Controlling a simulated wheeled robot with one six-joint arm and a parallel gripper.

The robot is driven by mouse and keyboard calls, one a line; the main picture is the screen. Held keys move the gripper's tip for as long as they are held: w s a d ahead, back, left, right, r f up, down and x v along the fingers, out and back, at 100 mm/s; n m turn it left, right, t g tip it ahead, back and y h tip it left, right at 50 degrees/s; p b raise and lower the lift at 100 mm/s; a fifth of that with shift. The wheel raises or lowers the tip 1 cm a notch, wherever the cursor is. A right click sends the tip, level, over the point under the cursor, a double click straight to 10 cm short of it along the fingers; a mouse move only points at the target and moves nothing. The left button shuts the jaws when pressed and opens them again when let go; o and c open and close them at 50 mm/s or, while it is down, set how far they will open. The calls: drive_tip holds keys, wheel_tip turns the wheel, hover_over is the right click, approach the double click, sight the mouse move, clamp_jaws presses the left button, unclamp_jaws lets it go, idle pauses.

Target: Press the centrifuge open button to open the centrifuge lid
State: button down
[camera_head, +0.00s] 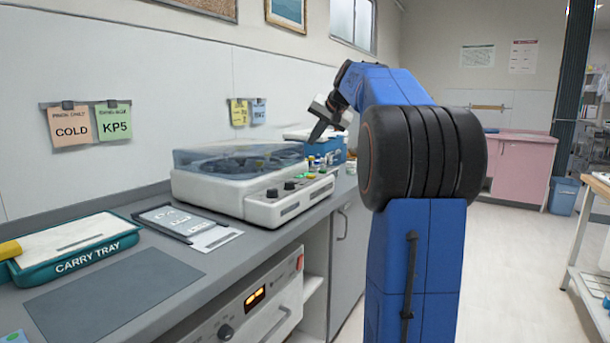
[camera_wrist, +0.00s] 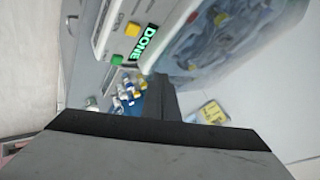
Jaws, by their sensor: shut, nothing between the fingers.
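The white centrifuge (camera_head: 262,207) stands on the grey counter. Its clear bluish lid (camera_head: 225,160) lies down over the rotor. Its front panel has dark knobs and small coloured buttons at the right end. In the wrist view the panel shows a yellow button (camera_wrist: 132,29), a green button (camera_wrist: 117,60) and a lit green display reading DONE (camera_wrist: 144,42). My gripper (camera_head: 315,137) is shut and empty, pointing down above the centrifuge's right end. In the wrist view its dark fingers (camera_wrist: 160,88) reach towards the panel's end, apart from the buttons.
A blue box (camera_head: 326,150) and several small bottles stand just beyond the centrifuge. A carry tray (camera_head: 75,262), a dark mat (camera_head: 115,290) and a clipboard (camera_head: 190,225) lie on the counter to the left. Open floor lies to the right.

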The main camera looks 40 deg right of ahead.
sight(313, 176)
drive_tip(key=shift+f, duration=0.1)
idle(0.3)
drive_tip(key=shift+f, duration=4.3)
drive_tip(key=shift+f, duration=0.2)
drive_tip(key=shift+f, duration=0.2)
drive_tip(key=shift+f, duration=0.55)
drive_tip(key=shift+r, duration=0.95)
drive_tip(key=shift+r, duration=0.1)
drive_tip(key=shift+r, duration=2.45)
